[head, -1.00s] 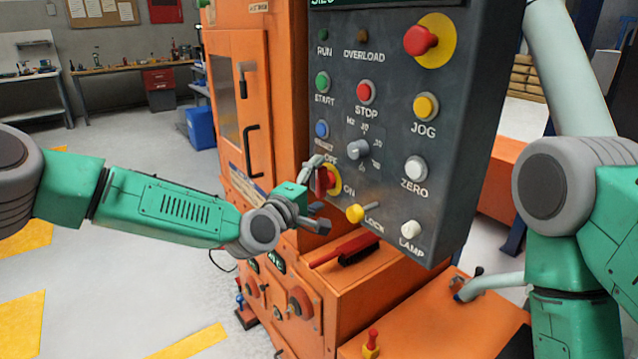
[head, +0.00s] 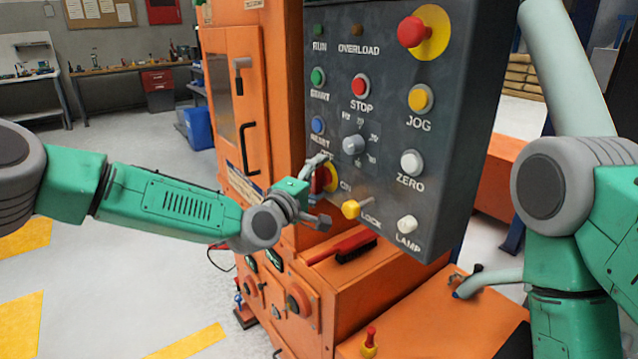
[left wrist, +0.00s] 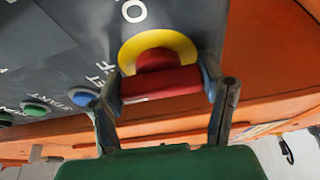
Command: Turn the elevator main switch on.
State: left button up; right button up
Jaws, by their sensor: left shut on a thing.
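The main switch is a red bar knob (head: 318,180) on a yellow plate (head: 332,176), low on the left edge of the dark control panel. Its OFF label is above it, partly covered by my fingers, and its ON label is to the right. My left gripper (head: 318,190) is at the knob. In the left wrist view, my left gripper (left wrist: 165,95) has one finger at each end of the red bar (left wrist: 162,80). The bar runs roughly up and down along the panel, in line with the OFF side.
Close by on the panel are the blue reset button (head: 318,125), a grey selector (head: 353,144) and a yellow LOCK toggle (head: 351,209). The emergency stop (head: 412,32) is at top right. A red brush (head: 352,247) lies on the orange ledge below.

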pick_arm(q)
jog(key=m+h+b, duration=0.1)
jog(key=m+b, duration=0.1)
jog(key=b, duration=0.1)
jog(key=m+h+b, duration=0.1)
jog(key=m+b, duration=0.2)
jog(key=f+m+t+b, duration=0.1)
jog(key=m+b, duration=0.2)
jog(key=shift+h, duration=0.4)
jog(key=m+h+b, duration=0.1)
jog(key=m+b, duration=0.1)
jog(key=m, duration=0.2)
jog(key=shift+h, duration=0.3)
jog(key=m+h+b, duration=0.1)
jog(key=m, duration=0.1)
jog(key=m+g+h+b, duration=0.1)
jog(key=m, duration=0.1)
jog(key=shift+m, duration=0.4)
jog(key=shift+r+m+g+h+b, duration=0.1)
jog(key=shift+m+g+h+b, duration=0.45)
jog(key=shift+m, duration=0.7)
jog(key=shift+m+g+h+b, duration=0.4)
jog(key=shift+m+g, duration=0.25)
jog(key=shift+m, duration=0.6)
jog(key=o, duration=1.1)
jog(key=shift+a, duration=0.1)
jog(key=shift+a+r, duration=0.1)
jog(key=shift+a, duration=0.05)
jog(key=shift+r, duration=0.1)
jog(key=shift+a, duration=0.1)
